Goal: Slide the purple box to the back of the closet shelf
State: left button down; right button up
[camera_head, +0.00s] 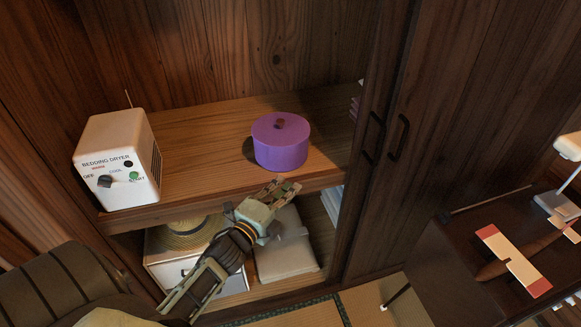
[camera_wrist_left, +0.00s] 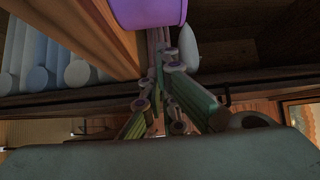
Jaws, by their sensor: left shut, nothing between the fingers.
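The purple box (camera_head: 281,147) is a round lidded box with a small brown knob on top. It stands upright on the wooden closet shelf (camera_head: 200,150), right of the middle, with bare shelf behind it. My left gripper (camera_head: 284,186) is shut and empty, just in front of the shelf edge and below the box in the head view. In the left wrist view the purple box (camera_wrist_left: 148,12) shows at the top, beyond the closed fingers (camera_wrist_left: 163,60). I cannot tell whether they touch it. My right gripper is not in view.
A white bedding dryer (camera_head: 118,160) stands at the shelf's left end. Below are a straw hat (camera_head: 187,233) and a folded grey item (camera_head: 285,255). A dark closet door (camera_head: 400,120) bounds the right side. A model plane (camera_head: 512,260) lies on the dark cabinet at right.

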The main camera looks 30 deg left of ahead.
aim_at(291, 169)
pick_arm(q)
jog(key=w+a, duration=0.1)
jog(key=w, duration=0.1)
jog(key=w+a, duration=0.1)
jog(key=w, duration=0.1)
jog(key=w+p, duration=0.1)
jog(key=w, duration=0.2)
jog(key=shift+a, duration=0.4)
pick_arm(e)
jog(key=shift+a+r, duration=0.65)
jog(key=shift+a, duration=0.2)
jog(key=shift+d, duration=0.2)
